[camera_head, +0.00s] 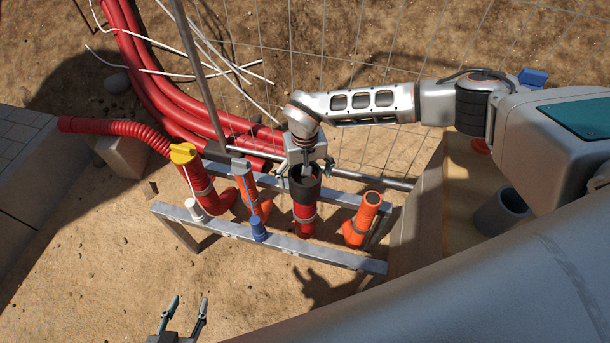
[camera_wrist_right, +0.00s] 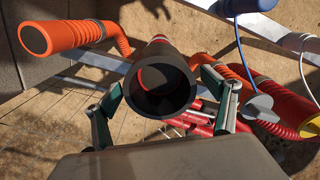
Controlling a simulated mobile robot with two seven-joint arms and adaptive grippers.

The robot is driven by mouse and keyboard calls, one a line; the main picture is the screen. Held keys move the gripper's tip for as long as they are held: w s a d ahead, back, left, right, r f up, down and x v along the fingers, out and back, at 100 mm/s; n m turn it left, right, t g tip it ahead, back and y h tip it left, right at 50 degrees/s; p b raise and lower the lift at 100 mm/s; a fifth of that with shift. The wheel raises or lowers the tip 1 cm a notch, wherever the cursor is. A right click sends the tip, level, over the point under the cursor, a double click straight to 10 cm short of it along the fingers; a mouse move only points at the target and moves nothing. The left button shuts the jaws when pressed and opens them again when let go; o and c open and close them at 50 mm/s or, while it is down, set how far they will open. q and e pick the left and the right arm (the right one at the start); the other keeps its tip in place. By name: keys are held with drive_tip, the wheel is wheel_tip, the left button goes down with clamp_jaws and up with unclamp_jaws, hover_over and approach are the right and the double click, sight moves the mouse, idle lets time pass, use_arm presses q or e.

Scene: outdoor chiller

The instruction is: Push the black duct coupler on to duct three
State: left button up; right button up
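The black duct coupler (camera_head: 305,187) sits upright on the top of a red duct (camera_head: 304,222), third from the left in the frame. In the right wrist view the coupler (camera_wrist_right: 160,103) shows its open mouth, with a red crescent inside. My right gripper (camera_head: 306,168) is directly above the coupler. In the right wrist view its two fingers (camera_wrist_right: 165,82) stand either side of the coupler, apart, with narrow gaps; I see no clear contact. My left gripper (camera_head: 184,316) is open and empty at the bottom left, far from the ducts.
An orange open duct (camera_head: 361,219) stands right of the coupler; another orange duct (camera_head: 252,197) and a yellow-capped red duct (camera_head: 204,188) stand left. A grey metal frame (camera_head: 325,252) surrounds them. A wooden box with a grey cylinder (camera_head: 502,211) is at right. Front-left ground is clear.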

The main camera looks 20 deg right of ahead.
drive_tip(key=o, duration=0.4)
drive_tip(key=shift+o, duration=0.2)
drive_tip(key=shift+r+p, duration=1.75)
drive_tip(key=shift+r, duration=1.6)
use_arm(q)
drive_tip(key=w+r, duration=0.3)
drive_tip(key=r, duration=0.3)
drive_tip(key=shift+t, duration=0.4)
use_arm(e)
drive_tip(key=shift+r, duration=0.15)
use_arm(q)
drive_tip(key=shift+s+f, duration=0.15)
drive_tip(key=shift+s, duration=0.05)
use_arm(e)
wheel_tip(320, 180, up, 12)
